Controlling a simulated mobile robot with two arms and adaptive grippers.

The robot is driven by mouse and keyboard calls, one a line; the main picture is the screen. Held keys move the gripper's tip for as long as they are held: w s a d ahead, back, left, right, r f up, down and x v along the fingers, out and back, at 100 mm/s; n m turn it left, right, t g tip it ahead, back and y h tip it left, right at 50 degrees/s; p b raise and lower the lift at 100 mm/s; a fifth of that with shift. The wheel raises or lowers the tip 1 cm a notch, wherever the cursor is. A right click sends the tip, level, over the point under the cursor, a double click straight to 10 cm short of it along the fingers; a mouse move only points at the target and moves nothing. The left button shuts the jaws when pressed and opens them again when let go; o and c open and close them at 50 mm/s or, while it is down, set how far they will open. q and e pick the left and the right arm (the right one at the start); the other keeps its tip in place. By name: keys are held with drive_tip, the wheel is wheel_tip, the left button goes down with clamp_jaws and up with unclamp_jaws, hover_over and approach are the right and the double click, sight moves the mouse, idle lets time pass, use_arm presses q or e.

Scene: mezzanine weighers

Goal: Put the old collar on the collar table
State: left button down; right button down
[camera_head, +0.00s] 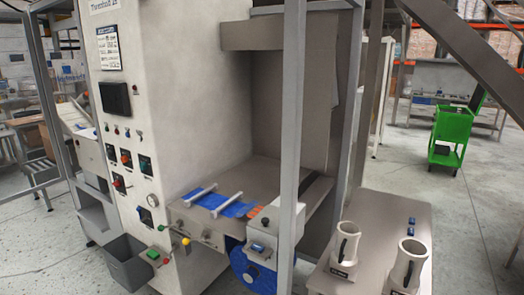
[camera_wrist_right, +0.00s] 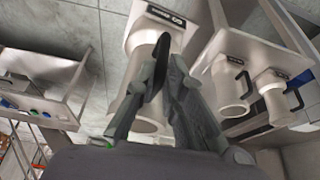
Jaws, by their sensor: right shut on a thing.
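My right gripper (camera_wrist_right: 168,62) is shut on the dark handle of a grey metal collar (camera_wrist_right: 150,112) in the right wrist view. The collar has a tube body and a square flange with a dark label; I cannot read the label clearly. The fingers hide part of its body. The collar table (camera_head: 382,215) is a grey flat top at the lower right of the head view. Two similar collars with black handles stand on it, one (camera_head: 344,250) left and one (camera_head: 409,266) right. Both also show in the right wrist view, as one (camera_wrist_right: 229,88) and another (camera_wrist_right: 273,98). My left gripper is not in view.
A tall pale machine (camera_head: 190,80) with a control panel stands left of the table. A grey upright post (camera_head: 291,110) rises in front of it. Two small blue items (camera_head: 412,222) lie at the table's back right. A green cart (camera_head: 450,135) stands farther back.

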drive_tip(key=w+a+f+m, duration=0.2)
drive_tip(key=w+a+f, duration=0.2)
drive_tip(key=a+f, duration=0.45)
drive_tip(key=w+a+f+m+g+h, duration=0.1)
drive_tip(key=w+a+f+m+h, duration=0.15)
drive_tip(key=a, duration=0.95)
drive_tip(key=w+a+r+n+t+y, duration=0.1)
drive_tip(key=a+r+n, duration=0.15)
drive_tip(key=a, duration=0.45)
drive_tip(key=w+a+r+n+y, duration=0.1)
drive_tip(key=a+r+n+y, duration=0.1)
drive_tip(key=a+r, duration=0.3)
drive_tip(key=s+a+r+n+y, duration=0.1)
drive_tip(key=s+a+r+n, duration=0.15)
drive_tip(key=a, duration=0.45)
drive_tip(key=s+a+r+n+y, duration=0.1)
drive_tip(key=s+a+n, duration=0.3)
drive_tip(key=a, duration=0.3)
wheel_tip(320, 180, down, 14)
drive_tip(key=b, duration=1.4)
drive_tip(key=shift+w+f+t+b, duration=0.2)
drive_tip(key=shift+t+b, duration=0.1)
drive_tip(key=shift+t, duration=0.1)
drive_tip(key=shift+r+m, duration=0.15)
drive_tip(key=shift+m, duration=0.1)
